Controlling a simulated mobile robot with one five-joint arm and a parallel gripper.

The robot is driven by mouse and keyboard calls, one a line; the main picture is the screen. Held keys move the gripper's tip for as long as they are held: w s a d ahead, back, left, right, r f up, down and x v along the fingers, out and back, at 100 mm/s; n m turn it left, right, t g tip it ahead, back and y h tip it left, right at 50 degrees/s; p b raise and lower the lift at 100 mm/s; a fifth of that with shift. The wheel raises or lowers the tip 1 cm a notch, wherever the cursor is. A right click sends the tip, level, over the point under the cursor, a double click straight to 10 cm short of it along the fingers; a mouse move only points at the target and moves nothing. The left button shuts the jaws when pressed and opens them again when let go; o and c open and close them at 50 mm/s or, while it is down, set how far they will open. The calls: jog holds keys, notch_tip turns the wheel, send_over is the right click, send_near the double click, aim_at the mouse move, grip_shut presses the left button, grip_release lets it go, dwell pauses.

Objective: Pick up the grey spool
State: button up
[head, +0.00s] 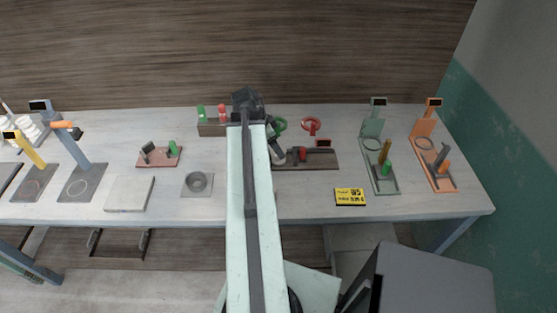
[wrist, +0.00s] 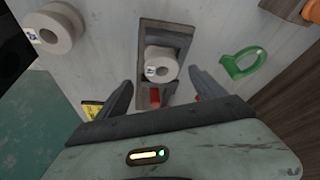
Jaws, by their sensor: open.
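A light grey spool (wrist: 161,64) with a blue-marked label lies on a brown board (wrist: 182,37), centred ahead of my gripper (wrist: 161,78) in the wrist view. My fingers are open, one on each side of it in the picture; I see no contact. A red part (wrist: 155,97) shows just below the spool. A second pale grey spool (wrist: 55,28) is at the upper left, apart from the fingers. In the head view my arm covers part of the brown board (head: 322,164), and a grey piece (head: 278,155) shows beside the arm.
A green ring handle (wrist: 243,63) stands to the right in the wrist view. A yellow sign (head: 350,196) lies near the front edge. Green (head: 386,183) and orange (head: 447,183) stands occupy the right. A grey square with a round piece (head: 197,182) is left of my arm.

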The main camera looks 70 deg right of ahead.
jog(key=b+x, duration=0.4)
jog(key=x, duration=0.1)
jog(key=shift+w+f+b, duration=0.15)
jog(key=shift+w+b, duration=0.15)
jog(key=shift+w, duration=0.05)
jog(key=shift+s+d+f, duration=0.1)
jog(key=shift+s+f, duration=0.05)
jog(key=shift+f, duration=0.05)
jog(key=shift+r, duration=0.2)
grip_shut()
notch_tip(320, 180, up, 10)
jog(key=p, duration=1)
